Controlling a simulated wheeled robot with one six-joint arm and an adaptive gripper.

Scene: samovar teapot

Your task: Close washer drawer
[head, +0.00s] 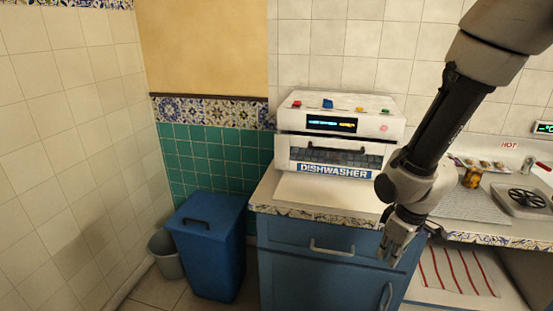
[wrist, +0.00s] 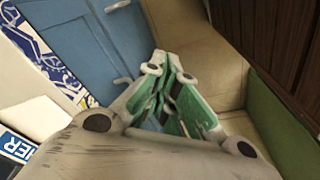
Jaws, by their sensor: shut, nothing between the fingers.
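The white dishwasher (head: 340,122) stands on the counter, with coloured buttons on top and a lit display. Its lower front carries the blue "DISHWASHER" label (head: 335,172). A dark gap with a rack and a handle (head: 348,149) shows above the label. How far the drawer stands out is hard to tell. The label's end also shows at the lower left of the wrist view (wrist: 17,145). My gripper (head: 388,258) hangs pointing down to the right of the dishwasher, in front of the counter edge, apart from the drawer. In the wrist view my gripper (wrist: 168,68) is shut and empty.
Below the dishwasher is a blue cabinet (head: 300,265) with a light handle (head: 332,248). A blue bin (head: 208,255) and a grey bucket (head: 165,255) stand at left. Bare counter lies before the dishwasher.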

